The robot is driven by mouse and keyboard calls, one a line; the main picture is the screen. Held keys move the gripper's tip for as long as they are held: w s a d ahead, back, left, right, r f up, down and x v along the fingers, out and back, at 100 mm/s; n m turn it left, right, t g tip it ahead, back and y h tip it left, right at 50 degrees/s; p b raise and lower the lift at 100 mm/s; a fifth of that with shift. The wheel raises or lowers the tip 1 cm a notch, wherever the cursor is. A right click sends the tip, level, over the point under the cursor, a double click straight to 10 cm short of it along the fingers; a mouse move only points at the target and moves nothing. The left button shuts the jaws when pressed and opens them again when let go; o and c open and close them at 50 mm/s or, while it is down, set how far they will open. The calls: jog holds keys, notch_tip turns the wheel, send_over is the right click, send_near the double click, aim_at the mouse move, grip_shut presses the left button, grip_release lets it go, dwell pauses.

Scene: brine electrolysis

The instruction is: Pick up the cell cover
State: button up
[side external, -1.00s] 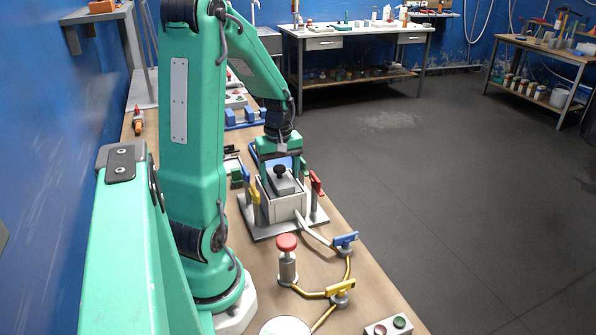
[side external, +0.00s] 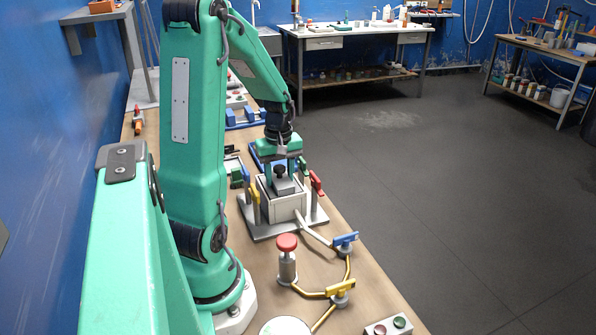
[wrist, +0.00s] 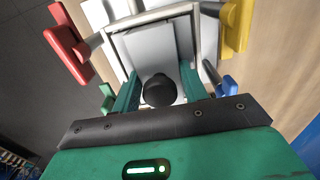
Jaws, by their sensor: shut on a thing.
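The cell cover (side external: 284,186) is a grey block with a round black knob on top. It sits at the top of the pale box-shaped cell (side external: 287,207). My gripper (side external: 282,174) points down over the cell and is shut on the cover. In the wrist view, the black knob (wrist: 159,91) shows between the two green fingers of my gripper (wrist: 159,82). The fingers hide parts of the cover's sides, and I cannot tell whether it is clear of the cell.
Red (side external: 316,182) and yellow (side external: 254,194) clamps stand beside the cell on a grey base plate (side external: 258,230). A blue clip (side external: 345,239) is to the right.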

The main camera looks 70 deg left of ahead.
aim_at(281, 168)
jog(key=shift+r, duration=0.1)
jog(key=shift+r, duration=0.65)
jog(key=r, duration=0.3)
jog(key=shift+w+d, duration=0.1)
jog(key=shift+d, duration=0.15)
jog(key=w+d+r, duration=0.3)
jog(key=d+r, duration=0.3)
jog(key=d, duration=0.4)
jog(key=shift+d+r, duration=0.3)
jog(key=shift+d, duration=0.05)
jog(key=shift+w+a, duration=0.15)
